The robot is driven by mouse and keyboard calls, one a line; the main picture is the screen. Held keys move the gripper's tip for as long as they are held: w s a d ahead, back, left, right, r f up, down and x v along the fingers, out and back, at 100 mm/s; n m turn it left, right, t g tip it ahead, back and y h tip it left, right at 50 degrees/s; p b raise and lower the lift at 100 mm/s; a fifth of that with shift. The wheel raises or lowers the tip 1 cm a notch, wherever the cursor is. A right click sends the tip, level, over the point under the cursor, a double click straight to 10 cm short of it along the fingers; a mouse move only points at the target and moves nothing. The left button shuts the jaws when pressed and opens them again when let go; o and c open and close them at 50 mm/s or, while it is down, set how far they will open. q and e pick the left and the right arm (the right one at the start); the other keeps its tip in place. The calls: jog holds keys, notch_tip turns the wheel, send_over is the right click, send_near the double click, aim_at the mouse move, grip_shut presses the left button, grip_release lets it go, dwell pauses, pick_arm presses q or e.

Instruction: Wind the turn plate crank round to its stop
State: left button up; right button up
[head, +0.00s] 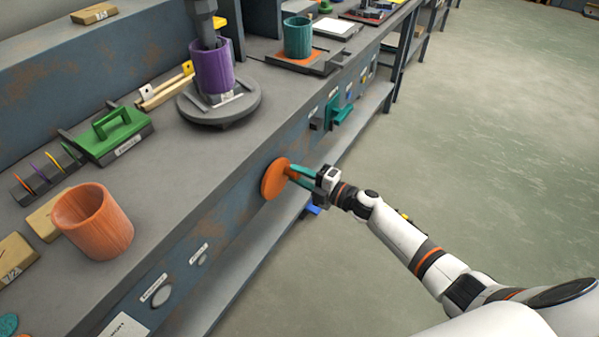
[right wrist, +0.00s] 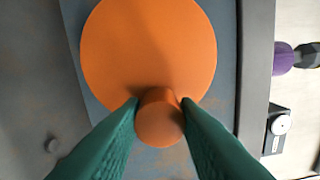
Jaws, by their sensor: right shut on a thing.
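The orange crank disc (head: 274,179) is mounted on the front face of the bench. It fills the upper middle of the right wrist view (right wrist: 148,45). Its round orange handle knob (right wrist: 159,120) sits near the disc's lower edge in that view. My right gripper (head: 292,172) has its green fingers shut on the knob, one on each side, as the right wrist view (right wrist: 160,118) also shows. The round grey turn plate (head: 240,106) lies on the bench top with a purple cup (head: 212,68) standing on it, under a dark vertical nozzle. My left gripper is out of view.
An orange-brown cup (head: 93,221), a green-handled block (head: 113,133) and a slotted rack (head: 45,172) stand on the bench top. A teal cup (head: 298,37) stands farther back. A teal handle (head: 340,112) juts from the bench front beyond the crank. Open floor lies to the right.

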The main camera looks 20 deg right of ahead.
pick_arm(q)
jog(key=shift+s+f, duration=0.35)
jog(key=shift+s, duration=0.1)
pick_arm(e)
jog(key=shift+f+m, duration=0.35)
jog(key=shift+m, duration=0.55)
jog(key=o, duration=1)
jog(key=shift+d, duration=0.1)
jog(key=shift+s, duration=0.1)
jog(key=shift+s+d, duration=0.25)
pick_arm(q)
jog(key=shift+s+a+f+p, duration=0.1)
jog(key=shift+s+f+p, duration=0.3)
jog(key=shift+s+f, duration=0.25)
pick_arm(e)
jog(key=v, duration=1.1)
jog(key=shift+s, duration=0.1)
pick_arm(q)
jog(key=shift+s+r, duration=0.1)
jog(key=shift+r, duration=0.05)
